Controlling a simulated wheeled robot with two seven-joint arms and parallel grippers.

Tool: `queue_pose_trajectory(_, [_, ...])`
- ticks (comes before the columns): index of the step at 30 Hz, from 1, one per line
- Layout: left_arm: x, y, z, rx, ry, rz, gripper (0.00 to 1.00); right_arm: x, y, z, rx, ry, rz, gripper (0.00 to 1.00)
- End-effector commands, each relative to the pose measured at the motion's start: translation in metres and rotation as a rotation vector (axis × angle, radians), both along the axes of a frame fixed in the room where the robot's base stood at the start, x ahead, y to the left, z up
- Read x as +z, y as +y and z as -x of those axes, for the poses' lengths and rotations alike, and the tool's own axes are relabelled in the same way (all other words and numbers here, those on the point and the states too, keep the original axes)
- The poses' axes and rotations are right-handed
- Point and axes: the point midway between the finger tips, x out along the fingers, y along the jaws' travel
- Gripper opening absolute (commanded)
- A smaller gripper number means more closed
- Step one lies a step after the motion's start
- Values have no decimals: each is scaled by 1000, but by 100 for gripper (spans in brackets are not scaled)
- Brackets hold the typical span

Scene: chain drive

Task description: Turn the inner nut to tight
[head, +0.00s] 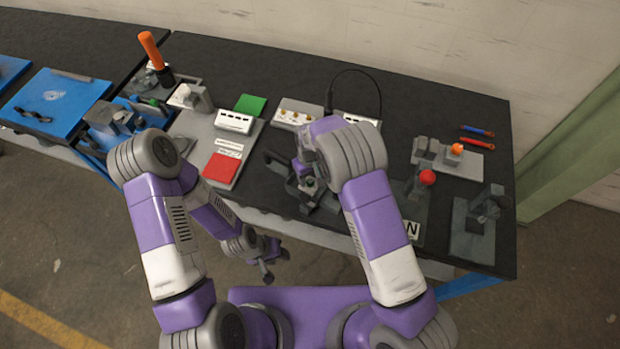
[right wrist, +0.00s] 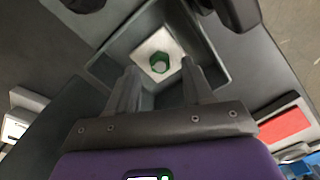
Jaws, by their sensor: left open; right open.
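A green, six-sided nut (right wrist: 160,63) sits on a white square plate (right wrist: 146,46) inside a grey, tray-like fixture (right wrist: 213,68) in the right wrist view. In the head view the fixture is near the table's front edge, partly hidden by my right arm, with a small green spot (head: 310,182) showing. My right gripper (right wrist: 160,85) is open. Its two fingers point at the fixture, one on each side of the nut in the picture, and nothing is between them. Contact cannot be told. My left gripper (head: 277,263) is open and empty, low in front of the table.
Left of the fixture is a grey board with a red pad (head: 222,168) and a green pad (head: 250,104). To its right stand a red-knobbed lever (head: 427,177) and a grey clamp stand (head: 487,208). A black cable (head: 356,71) loops up behind my right arm.

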Motion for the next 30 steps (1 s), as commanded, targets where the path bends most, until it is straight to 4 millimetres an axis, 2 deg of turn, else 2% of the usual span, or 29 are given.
queue_pose_trajectory(1, [0, 0, 0, 0, 0, 0, 43, -7, 0, 0, 0, 1, 0, 51])
queue_pose_trajectory(6, [1, 0, 0, 0, 0, 0, 43, -19, 0, 0, -1, 0, -1, 51])
queue_pose_trajectory(14, [1, 0, 0, 0, 0, 0, 43, -20, 0, 0, 0, -1, -2, 51])
queue_pose_trajectory(24, [1, 0, 0, 0, 0, 0, 43, -20, 0, 0, 0, -2, -1, 0])
queue_pose_trajectory(30, [0, 0, 0, 0, 0, 0, 43, -20, 0, 0, -7, -1, 0, 0])
